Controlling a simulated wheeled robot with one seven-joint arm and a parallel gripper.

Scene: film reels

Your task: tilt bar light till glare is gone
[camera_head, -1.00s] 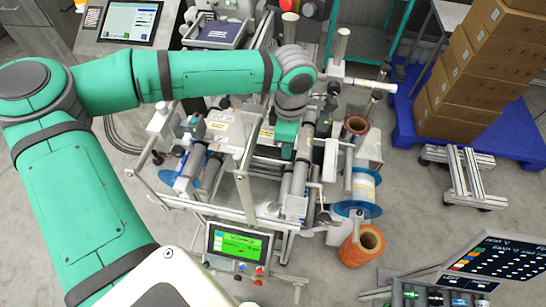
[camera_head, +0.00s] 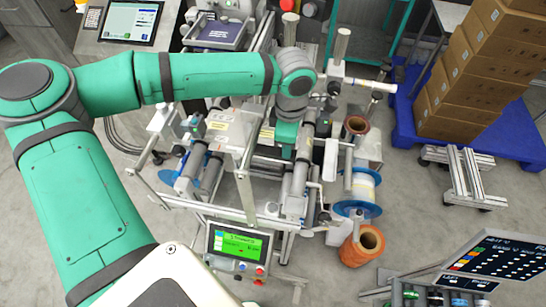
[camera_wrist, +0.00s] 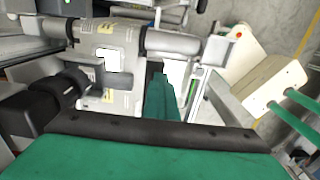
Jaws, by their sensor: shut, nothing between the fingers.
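My gripper (camera_head: 286,136) hangs at the end of my green arm, over the middle of the reel machine (camera_head: 235,140). It is shut with nothing in it; its fingertips are largely hidden behind the wrist in the head view. In the wrist view a pale plate (camera_wrist: 120,40) of the machine carries a bright white rectangular patch (camera_wrist: 115,60); I cannot tell whether it is glare or a label. I cannot clearly pick out the bar light. A grey cylindrical bar (camera_wrist: 172,43) crosses the wrist view near the plate.
A small green-lit screen (camera_head: 237,243) stands at the machine's front. A blue-flanged white reel (camera_head: 363,188) and orange rolls (camera_head: 362,245) are on its right. Boxes (camera_head: 480,75) stand on a blue pallet (camera_head: 515,135). A dark board (camera_head: 500,258) is at lower right.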

